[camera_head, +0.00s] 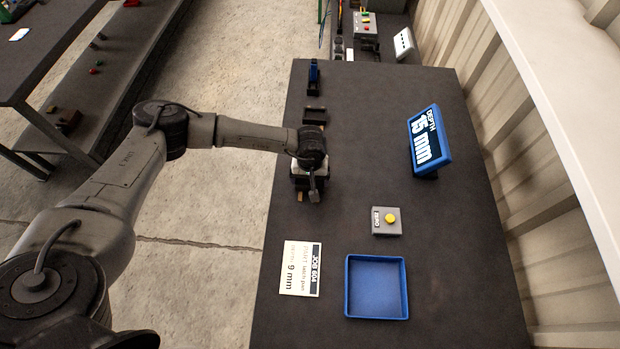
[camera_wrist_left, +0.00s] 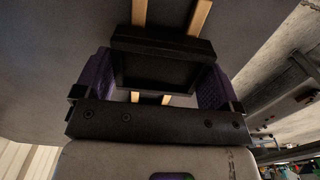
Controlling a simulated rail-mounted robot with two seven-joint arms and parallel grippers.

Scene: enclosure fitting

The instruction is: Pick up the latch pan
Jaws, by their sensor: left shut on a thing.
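My left gripper (camera_head: 306,186) is over the left part of the dark table, seen from above and mostly hidden by its own wrist. In the left wrist view, its two purple-padded fingers (camera_wrist_left: 155,85) are on either side of a dark, box-shaped piece, which looks like the latch pan (camera_wrist_left: 163,45). The gripper is shut on it. Pale wooden strips (camera_wrist_left: 199,17) show beyond the piece. I cannot tell whether the piece is clear of the surface. My right gripper is not in view.
A blue tray (camera_head: 376,316), a grey box with a yellow button (camera_head: 387,221) and a printed card (camera_head: 300,268) lie nearer. A blue-framed "DEPTH 15 mm" display (camera_head: 429,141) stands right. Small dark holders (camera_head: 314,115) stand behind the gripper. The table's middle is clear.

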